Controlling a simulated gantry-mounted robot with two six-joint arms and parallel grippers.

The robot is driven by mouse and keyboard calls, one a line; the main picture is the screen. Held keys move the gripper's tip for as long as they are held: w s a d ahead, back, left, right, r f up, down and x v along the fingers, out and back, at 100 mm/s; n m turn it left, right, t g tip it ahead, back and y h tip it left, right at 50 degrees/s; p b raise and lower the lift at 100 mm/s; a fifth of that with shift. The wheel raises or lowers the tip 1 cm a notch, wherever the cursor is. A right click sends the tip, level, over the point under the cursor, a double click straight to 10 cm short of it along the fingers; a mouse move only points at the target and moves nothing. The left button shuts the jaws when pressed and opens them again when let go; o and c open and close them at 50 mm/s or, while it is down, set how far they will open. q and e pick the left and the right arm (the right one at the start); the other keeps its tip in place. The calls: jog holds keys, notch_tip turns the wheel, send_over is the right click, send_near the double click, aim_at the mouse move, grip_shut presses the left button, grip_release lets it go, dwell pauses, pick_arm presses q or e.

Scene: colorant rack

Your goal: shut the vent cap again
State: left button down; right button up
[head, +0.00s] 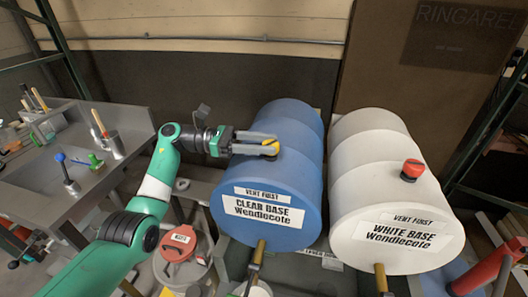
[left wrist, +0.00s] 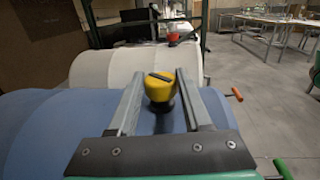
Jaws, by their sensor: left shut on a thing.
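The yellow vent cap (head: 270,151) sits on top of the blue drum (head: 308,120), labelled CLEAR BASE. My left gripper (head: 274,144) reaches in from the left, its two grey fingers on either side of the cap. The left wrist view shows the yellow cap (left wrist: 158,86), with a dark slot across its top, gripped between the fingertips. The cap looks upright, on or just above the drum; its lower edge is partly hidden. I cannot tell how far it is turned. My right gripper is not in view.
A white drum (head: 372,135) with a red cap (head: 412,169) lies right of the blue one. Brass taps (head: 380,277) project from the drum fronts. A grey sink bench (head: 60,190) with tools stands left, and a red-lidded bin (head: 180,243) stands below my left arm.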

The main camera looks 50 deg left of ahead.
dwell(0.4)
pick_arm(q)
jog(key=shift+c, duration=1.7)
grip_release()
jog(key=v, duration=1.1)
jog(key=shift+s+a+p, duration=0.2)
jog(key=shift+a+p, duration=0.05)
jog(key=shift+p, duration=0.1)
